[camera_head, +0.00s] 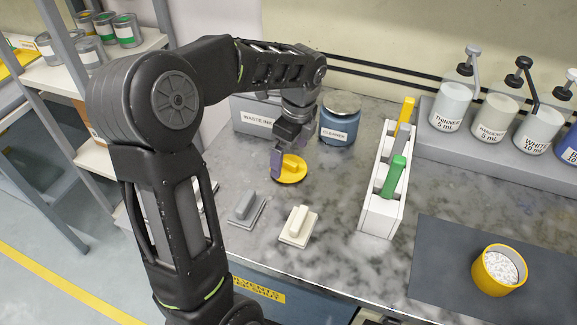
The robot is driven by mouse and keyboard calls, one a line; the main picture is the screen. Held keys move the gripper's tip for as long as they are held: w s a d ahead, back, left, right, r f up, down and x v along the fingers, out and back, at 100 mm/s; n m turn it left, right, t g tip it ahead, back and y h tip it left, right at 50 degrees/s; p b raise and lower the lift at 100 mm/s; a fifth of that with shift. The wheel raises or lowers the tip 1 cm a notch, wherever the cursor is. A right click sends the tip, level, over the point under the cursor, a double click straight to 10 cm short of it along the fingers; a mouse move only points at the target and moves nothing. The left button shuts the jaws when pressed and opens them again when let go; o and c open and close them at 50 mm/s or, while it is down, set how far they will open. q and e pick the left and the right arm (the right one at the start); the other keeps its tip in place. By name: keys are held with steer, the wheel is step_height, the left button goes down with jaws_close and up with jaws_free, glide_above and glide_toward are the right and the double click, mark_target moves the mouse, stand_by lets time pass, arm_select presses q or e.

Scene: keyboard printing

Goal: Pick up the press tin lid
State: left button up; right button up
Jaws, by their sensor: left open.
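A round yellow lid (291,176) with a raised yellow grip lies on the marble counter, in front of the blue cleaner jar. My left gripper (283,163) is directly over it, pointing down, with its fingers open at the lid's grip. One purple finger shows at the lid's left side; the other finger is mostly hidden, and I cannot tell whether they touch it. A yellow tin (492,282), open and filled with white bits, stands on the dark mat at the right. My right gripper is not in view.
The cleaner jar (338,122) and waste-ink box (252,120) stand behind. Pump bottles (453,104) line the back right.

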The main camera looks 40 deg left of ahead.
mark_target(288, 161)
arm_select(q)
steer(key=f, duration=0.3)
steer(key=shift+a+f, duration=0.2)
steer(key=shift+a, duration=0.05)
steer(key=shift+c, duration=0.4)
steer(key=c, duration=1.1)
